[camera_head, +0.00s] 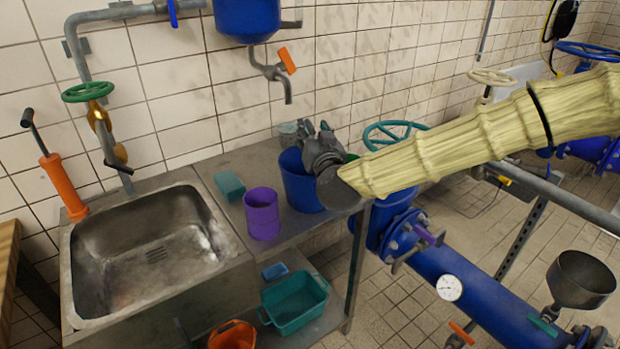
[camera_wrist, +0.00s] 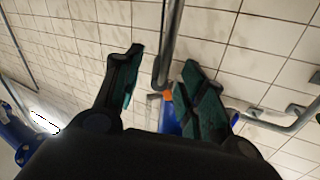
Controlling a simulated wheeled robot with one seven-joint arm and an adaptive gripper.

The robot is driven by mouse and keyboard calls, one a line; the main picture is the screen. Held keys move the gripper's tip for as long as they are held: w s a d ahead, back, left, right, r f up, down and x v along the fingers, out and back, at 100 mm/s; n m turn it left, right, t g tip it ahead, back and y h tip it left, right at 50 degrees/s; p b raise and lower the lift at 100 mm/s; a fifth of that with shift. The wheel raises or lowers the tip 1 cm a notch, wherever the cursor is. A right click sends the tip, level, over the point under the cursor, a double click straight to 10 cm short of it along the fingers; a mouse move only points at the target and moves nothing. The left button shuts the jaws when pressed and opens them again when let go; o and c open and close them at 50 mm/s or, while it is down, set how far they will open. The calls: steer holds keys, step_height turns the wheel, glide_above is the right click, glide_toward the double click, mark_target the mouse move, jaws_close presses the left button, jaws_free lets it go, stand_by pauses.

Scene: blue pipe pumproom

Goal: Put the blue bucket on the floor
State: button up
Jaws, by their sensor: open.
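The blue bucket (camera_head: 297,183) stands upright on the metal counter (camera_head: 222,165) to the right of the sink, partly hidden by my gripper. My gripper (camera_head: 318,132) is at the bucket's upper right side, over or near its rim; I cannot tell whether it touches. In the wrist view my gripper (camera_wrist: 158,75) has its two fingers apart with nothing clearly held between them. The bucket is not clearly seen in the wrist view. The tiled floor (camera_head: 385,310) shows to the right of the counter.
The sink (camera_head: 150,245) is further left. A teal basin (camera_head: 295,302) sits on the lower shelf. A large blue pipe (camera_head: 470,285) with a gauge (camera_head: 449,287) crosses the right side.

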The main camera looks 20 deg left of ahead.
steer(key=shift+x, duration=1.5)
jaws_close()
